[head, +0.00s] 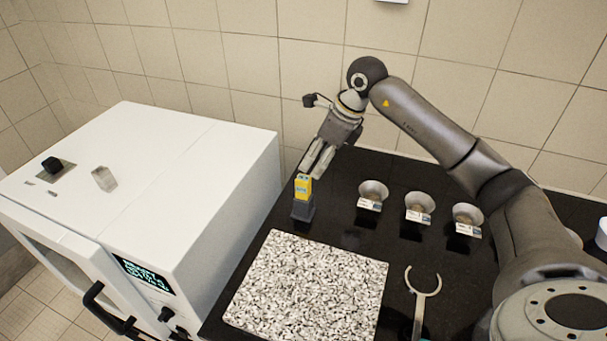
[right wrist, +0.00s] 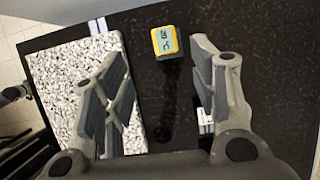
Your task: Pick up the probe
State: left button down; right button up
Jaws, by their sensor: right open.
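The probe (head: 303,187), a yellow block with a small display, stands upright in a dark holder (head: 302,210) on the black bench. In the right wrist view the yellow top of the probe (right wrist: 165,41) shows its display, beyond and between the two fingers. My right gripper (head: 317,160) is open and empty, tilted down just above and behind the probe. I cannot tell whether a fingertip touches it. The lower part of the probe is hidden in the holder. My left gripper is not in view.
A speckled white-and-black slab (head: 305,285) lies in front of the probe. A white oven-like cabinet (head: 150,170) stands close on the left. Several small bowls with labels (head: 419,203) and a forked tool (head: 421,290) are on the right. A tiled wall (head: 240,50) is behind.

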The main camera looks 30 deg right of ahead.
aim_at(306, 178)
jog(key=p+x, duration=0.1)
jog(key=x, duration=0.3)
jog(key=shift+a+f, duration=0.15)
jog(key=shift+f, duration=0.1)
jog(key=shift+f+p, duration=0.25)
jog(key=shift+p, duration=0.05)
jog(key=p+x, duration=0.2)
jog(key=x, duration=0.1)
jog(key=p+x, duration=0.1)
jog(key=x, duration=0.1)
jog(key=shift+w+d, duration=0.25)
jog(key=shift+d, duration=0.1)
jog(key=shift+w+f, duration=0.1)
jog(key=shift+f, duration=0.1)
jog(key=shift+c, duration=0.6)
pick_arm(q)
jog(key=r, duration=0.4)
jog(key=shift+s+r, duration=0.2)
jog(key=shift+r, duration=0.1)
pick_arm(e)
jog(key=c, duration=1)
